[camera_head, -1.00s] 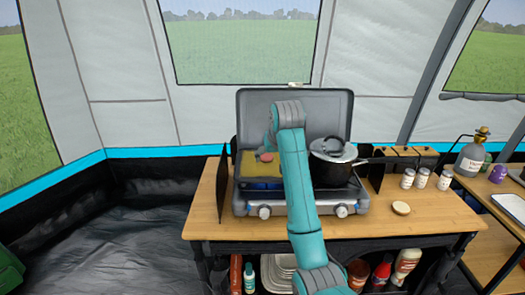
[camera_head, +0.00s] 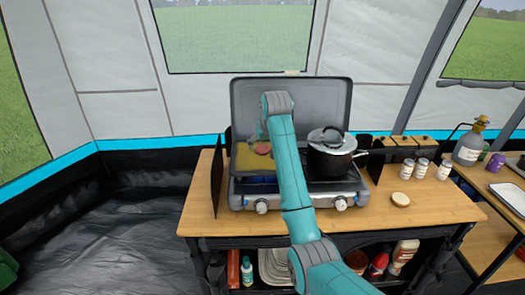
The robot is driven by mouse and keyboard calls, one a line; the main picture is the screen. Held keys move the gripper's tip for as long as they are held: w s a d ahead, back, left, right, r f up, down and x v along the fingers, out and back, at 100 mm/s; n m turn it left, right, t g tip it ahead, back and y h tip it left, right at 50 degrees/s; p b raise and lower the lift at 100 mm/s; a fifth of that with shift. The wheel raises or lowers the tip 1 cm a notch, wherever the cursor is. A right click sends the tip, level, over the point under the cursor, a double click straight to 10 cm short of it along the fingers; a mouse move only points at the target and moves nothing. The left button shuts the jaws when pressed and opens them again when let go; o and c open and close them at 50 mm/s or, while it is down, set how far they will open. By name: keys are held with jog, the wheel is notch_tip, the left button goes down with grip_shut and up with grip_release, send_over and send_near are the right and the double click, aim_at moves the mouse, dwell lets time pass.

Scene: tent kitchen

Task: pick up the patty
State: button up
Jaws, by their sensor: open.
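The patty (camera_head: 263,148) is a small reddish-pink disc on the left side of the camp stove (camera_head: 300,200). It appears to lie on a yellowish flat surface (camera_head: 248,164) over the left burner. My teal arm reaches up across the stove, and its wrist bends down toward the patty. My gripper (camera_head: 257,134) is small and partly hidden by the wrist, close to the patty at its upper left. It is open, with nothing seen between its fingers. I cannot tell whether the fingers touch the patty.
A lidded pot (camera_head: 331,155) stands on the right burner, close to my arm. The stove's raised lid (camera_head: 310,98) is behind. A dark upright panel (camera_head: 217,183) stands at left. A bun-like round (camera_head: 400,199) and several small jars (camera_head: 421,168) are at right on the wooden table (camera_head: 445,212).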

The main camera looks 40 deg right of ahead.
aim_at(263, 150)
jog(key=shift+x, duration=1.35)
jog(key=c, duration=1.3)
notch_tip(263, 150, up, 10)
jog(key=shift+r, duration=0.1)
